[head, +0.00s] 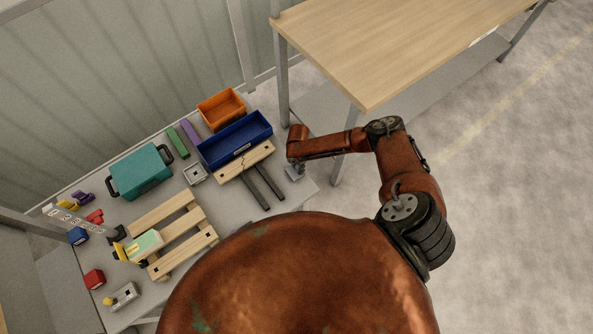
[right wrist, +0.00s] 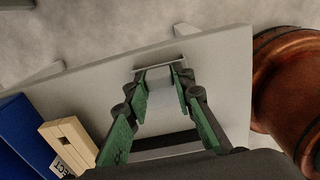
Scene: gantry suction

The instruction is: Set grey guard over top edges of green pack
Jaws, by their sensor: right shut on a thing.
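My right gripper (head: 296,170) is at the right end of the grey table in the head view, its fingers small there. In the right wrist view its green-padded fingers (right wrist: 161,82) are shut on a thin grey piece, seemingly the grey guard (right wrist: 160,68), against the similarly grey table. The guard's full shape is hard to make out. The green pack (head: 146,243) is a pale green box on the wooden pallet (head: 201,240), well to the left of my right gripper. My left gripper is not in view.
A blue bin (head: 236,140), labelled wooden block (head: 243,163) and dark bars (head: 265,185) stand between gripper and pallet. An orange bin (head: 221,108) and teal case (head: 141,172) stand farther back. A yellow tool (head: 127,252) is beside the pack. A wooden-topped table (head: 385,45) is behind.

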